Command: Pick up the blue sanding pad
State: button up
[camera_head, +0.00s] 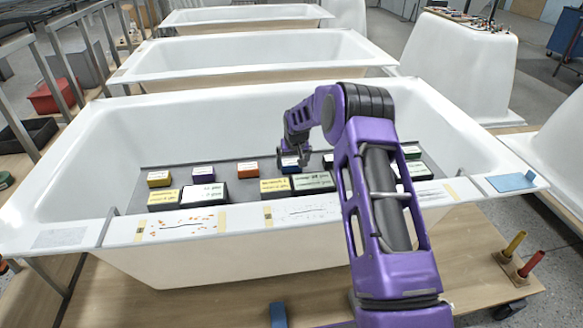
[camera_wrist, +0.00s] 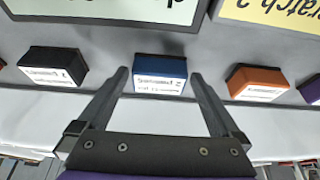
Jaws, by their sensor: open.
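The blue sanding pad (camera_wrist: 160,75) is a small block with a white printed label. In the wrist view it lies on the grey surface at the upper middle, between and just beyond my fingertips. My gripper (camera_wrist: 162,78) is open, its two dark fingers on either side of the pad's line, with nothing held. I cannot tell the height of the fingers above the surface. In the head view the pad (camera_head: 290,163) shows below my gripper (camera_head: 293,158), partly hidden by it.
A black block (camera_wrist: 52,66) and an orange block (camera_wrist: 257,82) lie to either side of the pad with gaps between. Larger labelled blocks (camera_head: 274,188) stand in a row nearer the tub's front rim (camera_head: 250,215). The white tub walls (camera_head: 110,130) surround the grey board.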

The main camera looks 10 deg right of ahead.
aim_at(292, 164)
jog(key=shift+x, duration=1.1)
jog(key=c, duration=1.1)
notch_tip(292, 164, up, 10)
jog(key=shift+r+p, duration=0.1)
jog(key=shift+p, duration=0.25)
